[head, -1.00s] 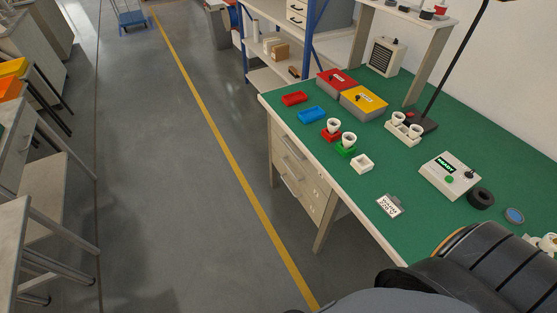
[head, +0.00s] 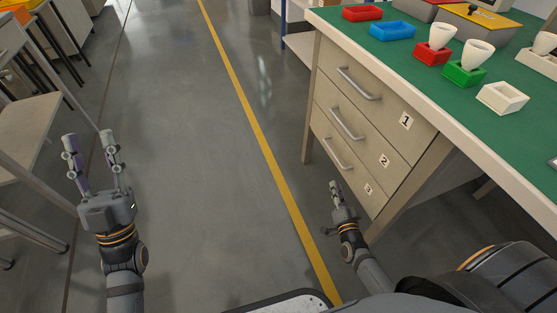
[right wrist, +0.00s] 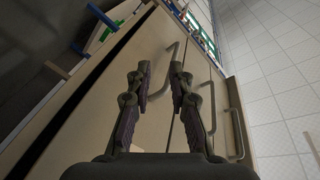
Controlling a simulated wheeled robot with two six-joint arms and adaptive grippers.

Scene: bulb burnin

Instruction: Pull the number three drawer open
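The number three drawer (head: 345,172) is the lowest of three drawers in the pale bench pedestal and looks shut. Its label "3" (head: 369,189) sits low on the right, and its bar handle (head: 337,155) is on the left part of the front. My right gripper (head: 336,187) is just below and in front of that handle, with no contact visible. In the right wrist view its fingers (right wrist: 160,70) are apart and empty, and a bar handle (right wrist: 169,62) shows behind the gap between the fingertips. My left gripper (head: 87,138) is open and empty over the floor at the left.
Drawer two (head: 370,140) and drawer one (head: 385,100) are above, both shut with similar handles. The green bench top (head: 510,100) carries coloured trays and bulbs. A bench leg (head: 410,190) stands right of the drawers. The floor in front, with its yellow line (head: 250,125), is clear.

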